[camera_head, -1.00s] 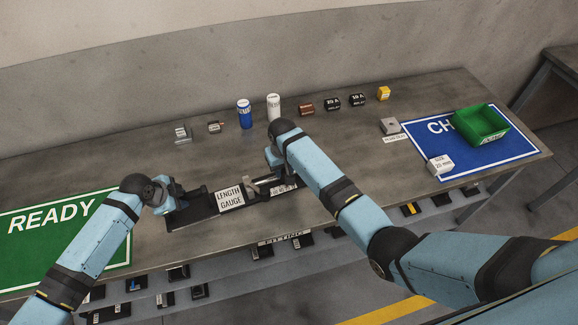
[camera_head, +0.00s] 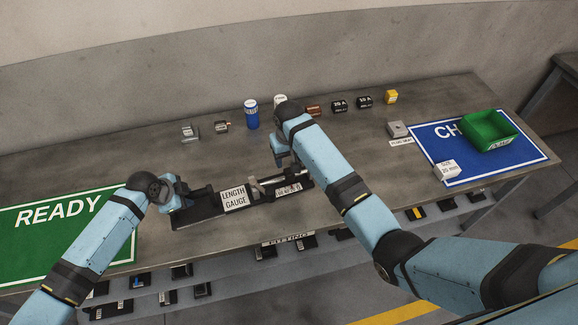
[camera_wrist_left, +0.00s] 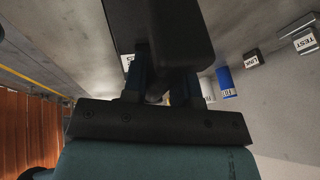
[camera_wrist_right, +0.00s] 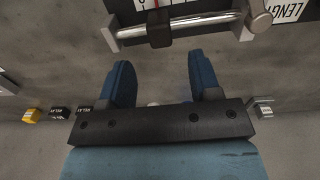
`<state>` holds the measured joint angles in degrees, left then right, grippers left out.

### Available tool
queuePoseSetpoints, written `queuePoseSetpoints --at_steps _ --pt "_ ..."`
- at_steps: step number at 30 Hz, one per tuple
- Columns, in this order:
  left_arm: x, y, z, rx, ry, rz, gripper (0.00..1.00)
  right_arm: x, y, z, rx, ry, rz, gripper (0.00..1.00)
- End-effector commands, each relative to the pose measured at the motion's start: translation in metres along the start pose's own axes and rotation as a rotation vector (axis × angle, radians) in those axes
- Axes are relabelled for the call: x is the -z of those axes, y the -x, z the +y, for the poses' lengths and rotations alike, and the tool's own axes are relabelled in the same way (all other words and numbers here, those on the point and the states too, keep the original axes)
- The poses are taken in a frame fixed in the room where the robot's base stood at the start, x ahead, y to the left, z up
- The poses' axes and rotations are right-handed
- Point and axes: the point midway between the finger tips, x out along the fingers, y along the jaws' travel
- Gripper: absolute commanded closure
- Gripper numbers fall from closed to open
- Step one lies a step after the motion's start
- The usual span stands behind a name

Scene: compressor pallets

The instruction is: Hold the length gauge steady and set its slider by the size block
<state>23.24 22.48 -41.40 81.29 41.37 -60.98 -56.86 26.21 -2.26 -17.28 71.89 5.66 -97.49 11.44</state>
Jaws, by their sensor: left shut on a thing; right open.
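The length gauge (camera_head: 208,213) lies on the bench between my arms, a dark base with a white label plate, a rail and a scale. My left gripper (camera_head: 172,196) is shut on the gauge's left end; in the left wrist view a dark block fills the space at the fingers. My right gripper (camera_head: 278,157) is open behind the gauge's right part. In the right wrist view the fingers (camera_wrist_right: 158,82) are empty, short of the rail and its black slider (camera_wrist_right: 159,30). The white size block (camera_head: 446,169) lies on the blue mat at the right.
A green bin (camera_head: 489,133) stands on the blue mat (camera_head: 510,164). A blue can (camera_head: 252,115), a white can and several small parts line the back. A grey block (camera_head: 397,129) sits beside the mat. A green READY mat (camera_head: 60,240) is at the left.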

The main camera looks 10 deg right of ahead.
Motion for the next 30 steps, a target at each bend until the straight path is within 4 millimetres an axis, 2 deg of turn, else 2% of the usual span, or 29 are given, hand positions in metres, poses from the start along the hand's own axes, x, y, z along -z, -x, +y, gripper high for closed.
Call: queuePoseSetpoints --at_steps 1,4,10,15,30 --pt "-0.002 -0.006 0.008 -0.016 0.001 -0.005 1.0 0.001 0.011 0.0 0.001 0.0 0.004 0.43" --pt "-0.002 -0.006 0.008 -0.015 0.001 -0.005 1.0 0.0 0.03 0.0 0.001 0.0 0.003 0.43" --pt "-0.002 -0.006 0.008 -0.016 0.001 -0.005 1.0 0.0 0.054 0.0 0.001 0.0 0.001 0.43" --pt "-0.002 -0.006 0.008 -0.016 0.001 -0.005 1.0 -0.001 0.059 0.0 0.001 0.0 0.001 0.43" --pt "-0.003 -0.006 0.008 -0.016 0.001 -0.005 1.0 -0.001 0.059 0.0 0.001 0.0 0.0 0.43"
